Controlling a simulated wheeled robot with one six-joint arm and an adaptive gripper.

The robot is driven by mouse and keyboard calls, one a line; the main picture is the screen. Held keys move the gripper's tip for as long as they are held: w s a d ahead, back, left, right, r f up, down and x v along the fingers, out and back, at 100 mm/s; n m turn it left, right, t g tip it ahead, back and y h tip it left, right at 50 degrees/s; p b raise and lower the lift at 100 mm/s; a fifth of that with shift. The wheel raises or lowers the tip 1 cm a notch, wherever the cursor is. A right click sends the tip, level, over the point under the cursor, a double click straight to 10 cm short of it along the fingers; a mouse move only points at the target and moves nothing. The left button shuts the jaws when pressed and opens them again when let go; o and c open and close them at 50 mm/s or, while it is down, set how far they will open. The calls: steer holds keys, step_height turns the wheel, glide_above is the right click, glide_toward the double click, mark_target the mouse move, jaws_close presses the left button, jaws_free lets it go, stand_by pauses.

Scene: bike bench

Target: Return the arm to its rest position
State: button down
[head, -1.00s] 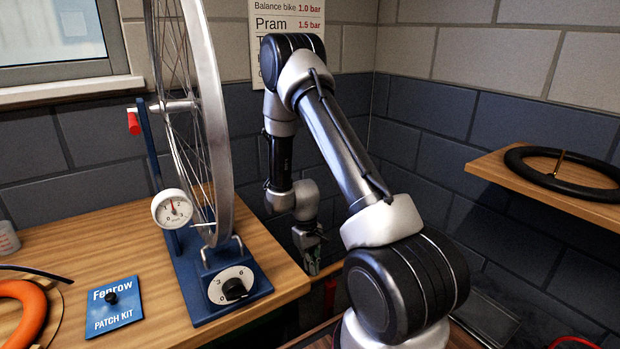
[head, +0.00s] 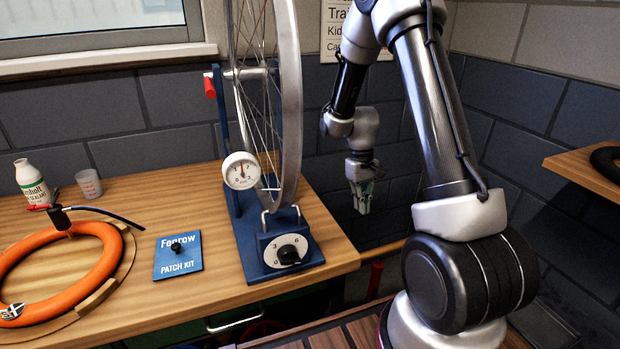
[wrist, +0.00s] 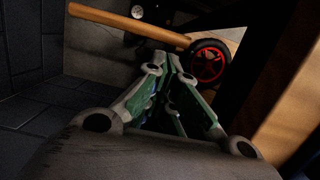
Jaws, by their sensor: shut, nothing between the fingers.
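My gripper (head: 362,200) hangs pointing down at the right end of the wooden bench (head: 330,243), in front of the dark wall. It is shut and empty. My arm folds up and over from its base at the lower right. In the wrist view my gripper (wrist: 172,70) shows its green-padded fingers together, with nothing between them.
A wheel (head: 291,110) stands in a blue truing stand (head: 250,230) left of my arm. A patch kit (head: 178,257), an orange tube (head: 95,285), a bottle (head: 32,182) and a cup (head: 89,184) are on the bench. A shelf (head: 585,165) juts out at right.

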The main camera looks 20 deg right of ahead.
steer(key=s+a+r+t, duration=0.1)
steer(key=s+r+t, duration=0.2)
steer(key=s+r, duration=0.8)
steer(key=s+a+r+t, duration=0.2)
steer(key=s+r, duration=0.9)
steer(key=r, duration=0.6)
steer(key=shift+s+t, duration=0.35)
steer(key=shift+t, duration=0.45)
